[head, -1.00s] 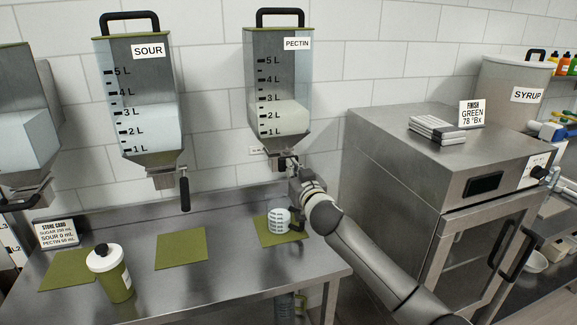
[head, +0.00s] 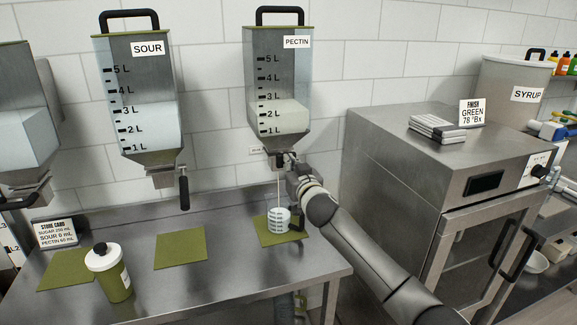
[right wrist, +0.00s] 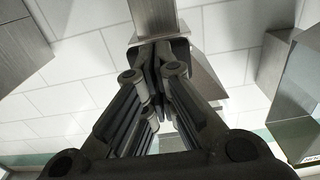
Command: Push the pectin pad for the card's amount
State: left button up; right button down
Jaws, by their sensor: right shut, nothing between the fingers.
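The pectin dispenser (head: 278,85) hangs on the wall, filled to a little above its 2 L mark. My right gripper (head: 288,164) is shut and empty, with its fingertips at the dark pad under the dispenser's outlet. In the right wrist view, the closed fingers (right wrist: 155,72) meet the dark pad (right wrist: 160,50). A thin pale stream (head: 278,188) falls from the outlet into a marked clear cup (head: 279,219) on a green mat (head: 268,236). The cup's level is too small to read. The card (head: 55,233) lists sugar, sour and pectin amounts; its pectin digits are blurred.
The sour dispenser (head: 142,100) with its hanging black handle is to the left. A white-lidded green bottle (head: 111,272) stands on the steel counter near an empty green mat (head: 180,249). A steel cabinet (head: 410,165) stands close right of my arm.

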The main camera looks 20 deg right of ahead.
jog(key=shift+w, duration=0.25)
jog(key=shift+s+r, duration=0.1)
jog(key=shift+s+p, duration=0.55)
jog(key=shift+s, duration=0.75)
